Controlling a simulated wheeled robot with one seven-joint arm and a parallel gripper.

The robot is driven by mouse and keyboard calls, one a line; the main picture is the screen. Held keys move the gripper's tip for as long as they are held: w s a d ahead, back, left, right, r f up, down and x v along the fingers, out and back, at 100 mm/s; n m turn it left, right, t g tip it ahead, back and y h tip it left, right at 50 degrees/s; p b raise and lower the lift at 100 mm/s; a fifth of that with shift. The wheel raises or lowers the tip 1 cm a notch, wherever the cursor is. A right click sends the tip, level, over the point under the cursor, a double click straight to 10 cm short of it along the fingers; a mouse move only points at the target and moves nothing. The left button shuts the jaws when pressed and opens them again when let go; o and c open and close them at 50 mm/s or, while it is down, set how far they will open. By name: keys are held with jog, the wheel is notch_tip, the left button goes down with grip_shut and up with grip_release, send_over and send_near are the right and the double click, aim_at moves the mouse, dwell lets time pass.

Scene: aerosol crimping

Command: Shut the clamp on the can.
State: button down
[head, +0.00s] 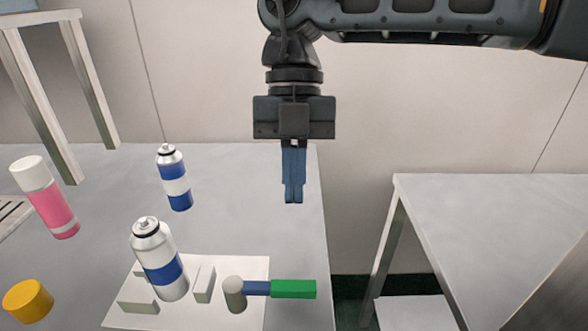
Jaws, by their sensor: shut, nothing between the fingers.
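A silver and white can (159,258) with a blue band stands upright on a white base plate (240,269). Light blocks of the clamp flank it, one (204,284) at its right and one (138,303) at its front left. The clamp's lever has a grey round post (234,294), a blue arm and a green handle (293,289) that points right, away from the can. My gripper (293,200) points down with its blue fingers together and empty. It is in the air above the table's right side, apart from the handle and the can.
A second blue and white can (174,178) stands farther back. A pink can with a white cap (45,198) and a yellow cap (28,300) are at the left. A metal frame (50,92) rises at the back left. Another table (490,230) stands right, across a gap.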

jog(key=x, duration=0.5)
jog(key=shift+s+f, duration=0.1)
jog(key=shift+f, duration=0.1)
jog(key=s, duration=0.3)
jog(key=shift+f+p, duration=0.25)
jog(key=shift+p, duration=0.05)
jog(key=shift+s+a, duration=0.1)
jog(key=shift+s, duration=0.5)
jog(key=shift+w, duration=0.1)
